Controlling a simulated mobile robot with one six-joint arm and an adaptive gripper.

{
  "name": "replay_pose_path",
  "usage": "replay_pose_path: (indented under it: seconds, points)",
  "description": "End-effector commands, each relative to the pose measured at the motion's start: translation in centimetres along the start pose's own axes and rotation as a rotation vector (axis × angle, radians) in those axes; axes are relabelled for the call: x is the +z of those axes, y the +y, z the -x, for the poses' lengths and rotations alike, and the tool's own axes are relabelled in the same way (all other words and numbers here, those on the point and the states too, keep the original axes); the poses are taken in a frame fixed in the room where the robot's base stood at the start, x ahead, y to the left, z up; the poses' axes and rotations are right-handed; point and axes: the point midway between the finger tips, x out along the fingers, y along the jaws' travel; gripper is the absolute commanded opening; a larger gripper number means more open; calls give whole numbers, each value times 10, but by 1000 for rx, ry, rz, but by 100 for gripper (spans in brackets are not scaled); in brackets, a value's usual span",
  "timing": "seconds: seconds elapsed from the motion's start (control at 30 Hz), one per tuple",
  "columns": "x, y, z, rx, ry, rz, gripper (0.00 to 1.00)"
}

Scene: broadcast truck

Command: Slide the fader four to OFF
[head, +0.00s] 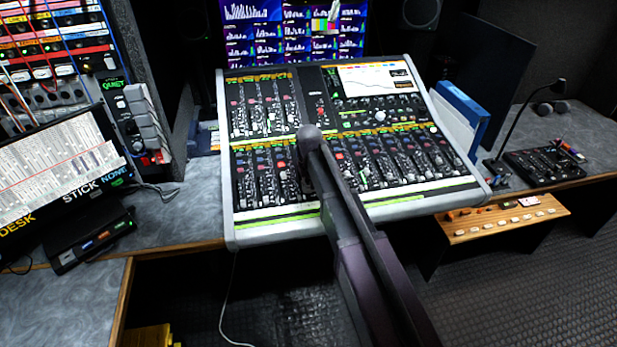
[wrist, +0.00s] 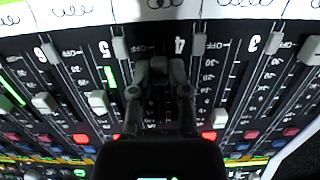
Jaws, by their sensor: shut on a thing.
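The mixing console (head: 232,216) stands in the middle of the head view, with rows of faders. In the wrist view my gripper (wrist: 159,72) is over the fader slot beside the printed number 4 (wrist: 180,45). Its dark fingertips are closed together on the fader four cap, which they mostly hide. The fingertips are a little below the row of OFF marks at the top of the slots. In the head view my arm and gripper (head: 308,155) come from the front and cover part of the lower fader bank.
Neighbouring white fader caps stand close by, at the left (wrist: 98,101), the right (wrist: 198,45) and lower right (wrist: 220,118). Monitors (head: 295,30) stand behind the console. A gooseneck microphone (head: 530,100) is at the right, a laptop-like screen (head: 60,170) at the left.

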Motion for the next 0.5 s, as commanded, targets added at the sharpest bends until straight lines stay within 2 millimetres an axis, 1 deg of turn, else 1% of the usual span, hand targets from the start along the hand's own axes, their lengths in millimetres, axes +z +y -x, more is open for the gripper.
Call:
replay_pose_path:
  seconds: [0.03, 0.1, 0.2, 0.47, 0.5]
  points:
    - [12, 1, -2, 2, 1, -1, 0]
    - [19, 1, -3, 3, 1, -1, 0]
    - [23, 1, -4, 3, 1, -1, 0]
    - [24, 1, -3, 3, -5, -1, 0]
    - [24, 1, -4, 3, -6, -1, 29]
